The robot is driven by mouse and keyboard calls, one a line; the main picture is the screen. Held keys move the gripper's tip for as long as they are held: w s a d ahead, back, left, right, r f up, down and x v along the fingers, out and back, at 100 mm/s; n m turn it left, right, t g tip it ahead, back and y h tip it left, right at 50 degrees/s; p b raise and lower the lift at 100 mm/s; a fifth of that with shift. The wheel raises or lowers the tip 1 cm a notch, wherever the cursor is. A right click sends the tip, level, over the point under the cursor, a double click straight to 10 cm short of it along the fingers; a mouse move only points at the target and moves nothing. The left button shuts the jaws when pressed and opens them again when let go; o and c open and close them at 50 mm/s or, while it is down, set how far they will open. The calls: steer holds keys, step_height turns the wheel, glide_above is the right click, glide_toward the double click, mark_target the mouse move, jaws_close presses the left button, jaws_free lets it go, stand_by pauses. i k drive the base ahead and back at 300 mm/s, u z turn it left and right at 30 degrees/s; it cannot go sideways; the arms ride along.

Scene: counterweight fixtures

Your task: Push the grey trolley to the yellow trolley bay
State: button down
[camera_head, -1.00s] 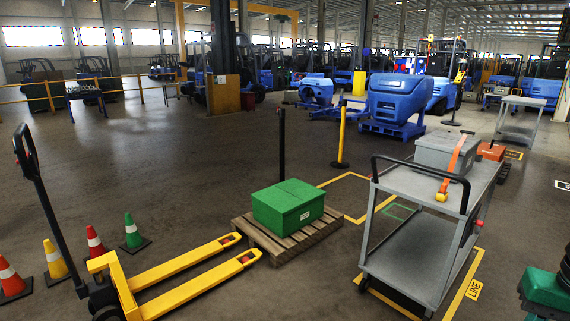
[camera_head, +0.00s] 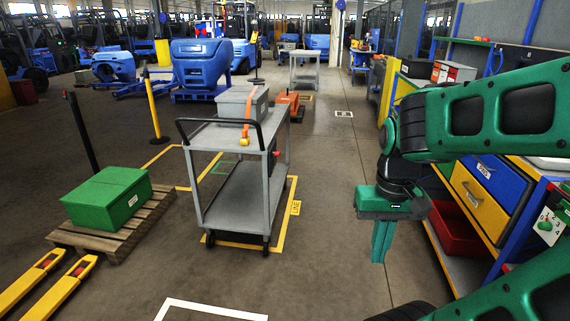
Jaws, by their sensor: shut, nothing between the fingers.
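The grey trolley (camera_head: 237,196) stands upright left of centre, with two shelves and a black push handle facing me. Yellow floor lines with a LINE label (camera_head: 295,207) run around the trolley's base. More yellow floor line (camera_head: 155,160) shows to its left, behind the green box. I cannot tell from the picture which marking is the named bay. My gripper (camera_head: 380,258) is shut and empty, pointing down, to the right of the trolley and apart from it.
A green box (camera_head: 107,198) on a wooden pallet (camera_head: 148,222) and yellow pallet-truck forks (camera_head: 60,283) are at left. A yellow post (camera_head: 155,108) stands behind. A workbench with drawers (camera_head: 485,190) lines the right. A white floor outline (camera_head: 205,308) is in front.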

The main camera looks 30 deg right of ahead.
mark_target(248, 201)
steer(key=z, duration=0.4)
steer(key=k, duration=0.85)
steer(key=z, duration=0.5)
steer(key=i, duration=1.9)
steer(key=u, duration=1)
steer(key=i, duration=0.45)
steer(key=u, duration=0.4)
